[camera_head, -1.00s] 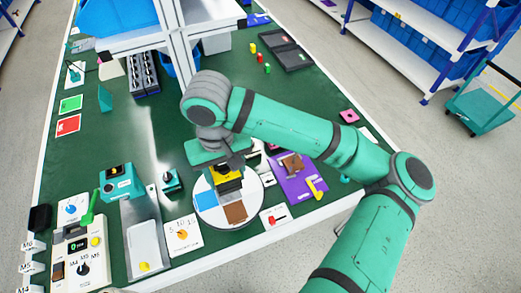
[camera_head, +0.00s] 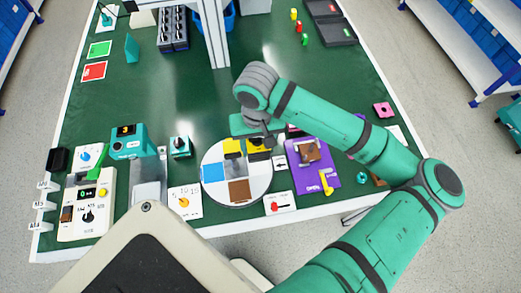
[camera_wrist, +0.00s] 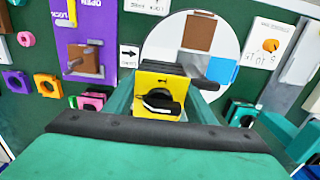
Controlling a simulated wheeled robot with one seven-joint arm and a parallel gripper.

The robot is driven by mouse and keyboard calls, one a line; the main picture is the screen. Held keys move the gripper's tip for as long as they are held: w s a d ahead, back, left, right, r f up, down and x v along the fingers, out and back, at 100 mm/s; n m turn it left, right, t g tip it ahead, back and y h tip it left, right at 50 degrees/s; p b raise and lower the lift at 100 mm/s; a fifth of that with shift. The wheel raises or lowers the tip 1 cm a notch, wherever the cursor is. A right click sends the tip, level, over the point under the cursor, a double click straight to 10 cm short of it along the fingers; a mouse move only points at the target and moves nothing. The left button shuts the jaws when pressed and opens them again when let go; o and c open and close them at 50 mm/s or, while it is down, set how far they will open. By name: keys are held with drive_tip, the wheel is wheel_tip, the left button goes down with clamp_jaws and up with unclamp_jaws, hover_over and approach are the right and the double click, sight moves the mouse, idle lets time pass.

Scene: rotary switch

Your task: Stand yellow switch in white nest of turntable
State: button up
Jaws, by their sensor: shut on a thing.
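The yellow switch (camera_wrist: 158,97), a yellow block with a black knob, is held between the fingers of my gripper (camera_wrist: 160,82) in the wrist view. In the head view my gripper (camera_head: 263,138) is shut on it over the back right part of the round white turntable (camera_head: 220,197). The turntable carries a blue patch (camera_head: 212,172), a brown patch (camera_head: 239,190) and a yellow patch partly hidden by a grey part. The white nest does not stand out from the white disc. I cannot tell whether the switch touches the turntable.
A purple board (camera_head: 305,181) with a brown piece and a yellow handle lies right of the turntable. A white card with a red knob (camera_head: 280,203) is in front. A dial card (camera_head: 185,202) and a teal device (camera_head: 132,141) are on the left.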

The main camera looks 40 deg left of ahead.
sight(259, 155)
drive_tip(key=shift+d+f, duration=0.15)
drive_tip(key=shift+f, duration=2.2)
drive_tip(key=shift+f, duration=0.1)
drive_tip(key=shift+f, duration=1.55)
drive_tip(key=o, duration=1)
drive_tip(key=shift+o, duration=0.4)
drive_tip(key=shift+s, duration=0.1)
drive_tip(key=shift+s, duration=0.1)
